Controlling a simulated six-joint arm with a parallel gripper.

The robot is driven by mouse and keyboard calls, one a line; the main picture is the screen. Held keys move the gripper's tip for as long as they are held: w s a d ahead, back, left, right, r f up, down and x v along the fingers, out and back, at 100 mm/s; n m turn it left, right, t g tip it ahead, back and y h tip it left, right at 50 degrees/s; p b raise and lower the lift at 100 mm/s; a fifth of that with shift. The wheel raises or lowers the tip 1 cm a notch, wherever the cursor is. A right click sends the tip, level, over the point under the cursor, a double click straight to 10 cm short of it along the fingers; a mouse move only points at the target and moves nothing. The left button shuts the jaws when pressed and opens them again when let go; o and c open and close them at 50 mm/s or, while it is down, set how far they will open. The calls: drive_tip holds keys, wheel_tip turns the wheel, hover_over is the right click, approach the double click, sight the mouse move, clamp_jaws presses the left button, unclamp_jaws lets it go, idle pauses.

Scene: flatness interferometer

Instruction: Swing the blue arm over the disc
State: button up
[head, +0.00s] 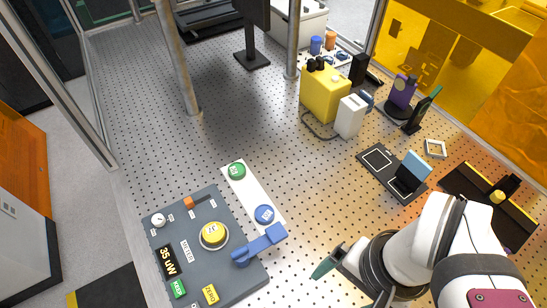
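The blue arm (262,245) is at the lower right of a dark grey panel (190,267). Its round end is at the panel's right side, and its bar points up and right, past the panel's edge. A yellow disc (213,232) in a pale ring is on the panel, up and left of the blue arm; the arm is not over it. My gripper (323,267) is to the right of the blue arm, apart from it, above the perforated table. Its dark green fingertip shows, but the gap between the fingers cannot be made out.
The panel bears a "35 uW" display (167,260), a green KEEP button (178,289), a yellow ZERO button (210,294) and a white knob (158,220). A white strip (247,187) beside it holds green and blue discs. A yellow box (325,92) stands behind; table between is clear.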

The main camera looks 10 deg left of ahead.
drive_tip(key=shift+w+a+r, duration=0.15)
drive_tip(key=shift+w, duration=0.05)
drive_tip(key=shift+c, duration=1.1)
drive_tip(key=shift+m+h, duration=0.5)
drive_tip(key=w+a, duration=0.1)
drive_tip(key=w+a+r, duration=0.1)
drive_tip(key=w+a, duration=0.1)
drive_tip(key=w+a+r, duration=0.1)
drive_tip(key=a, duration=0.1)
drive_tip(key=shift+w+a, duration=0.15)
drive_tip(key=shift+a, duration=0.1)
drive_tip(key=c, duration=0.5)
drive_tip(key=m, duration=0.2)
approach(239, 251)
drive_tip(key=shift+m+h, duration=0.3)
drive_tip(key=shift+h, duration=0.1)
drive_tip(key=f, duration=0.8)
drive_tip(key=shift+a+f, duration=0.3)
drive_tip(key=shift+f, duration=0.05)
clamp_jaws()
